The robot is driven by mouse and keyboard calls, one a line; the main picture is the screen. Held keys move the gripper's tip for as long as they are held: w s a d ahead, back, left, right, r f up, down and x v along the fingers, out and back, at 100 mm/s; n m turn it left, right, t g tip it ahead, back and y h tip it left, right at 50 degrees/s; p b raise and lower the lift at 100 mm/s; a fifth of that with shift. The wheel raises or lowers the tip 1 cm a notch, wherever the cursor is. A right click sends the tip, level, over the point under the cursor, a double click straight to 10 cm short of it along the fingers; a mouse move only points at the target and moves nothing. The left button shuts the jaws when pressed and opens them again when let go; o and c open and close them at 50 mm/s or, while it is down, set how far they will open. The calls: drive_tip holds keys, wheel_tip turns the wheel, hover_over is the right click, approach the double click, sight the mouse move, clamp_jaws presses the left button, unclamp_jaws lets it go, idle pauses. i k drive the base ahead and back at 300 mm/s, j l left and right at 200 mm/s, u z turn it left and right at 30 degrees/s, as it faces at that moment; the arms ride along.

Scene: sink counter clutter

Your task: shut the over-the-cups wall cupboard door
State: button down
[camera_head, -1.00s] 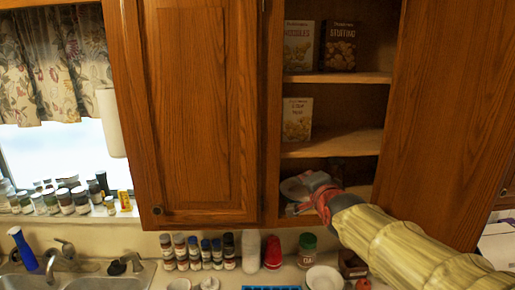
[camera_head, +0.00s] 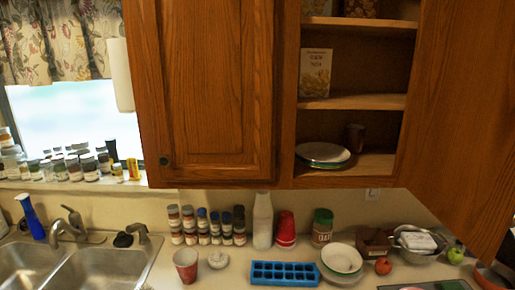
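The wall cupboard (camera_head: 283,130) hangs above the counter, its right half open. Its wooden door (camera_head: 462,90) stands swung wide to the right, with its lower corner hanging over the counter's right side. On the open shelves are a food box (camera_head: 315,75), a stack of plates (camera_head: 323,153) and a dark cup or can (camera_head: 355,137). Stacked red cups (camera_head: 286,228) stand on the counter below the opening. The left cupboard door (camera_head: 212,90) is shut, with a round knob at its lower left. My gripper and arm are not in view.
On the counter are a blue ice tray (camera_head: 285,273), a bowl (camera_head: 341,260), a red-and-white cup (camera_head: 186,265), a white bottle (camera_head: 263,222), several spice jars (camera_head: 207,226), a tomato (camera_head: 383,266) and a metal colander (camera_head: 418,240). A double sink (camera_head: 85,262) is at left.

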sight(459, 162)
drive_tip(key=l+u, duration=0.25)
drive_tip(key=l, duration=0.4)
drive_tip(key=l+u, duration=0.25)
drive_tip(key=l, duration=0.4)
drive_tip(key=l+u, duration=0.25)
drive_tip(key=l, duration=0.4)
drive_tip(key=k+l+u, duration=0.25)
drive_tip(key=l, duration=0.4)
drive_tip(key=i, duration=0.05)
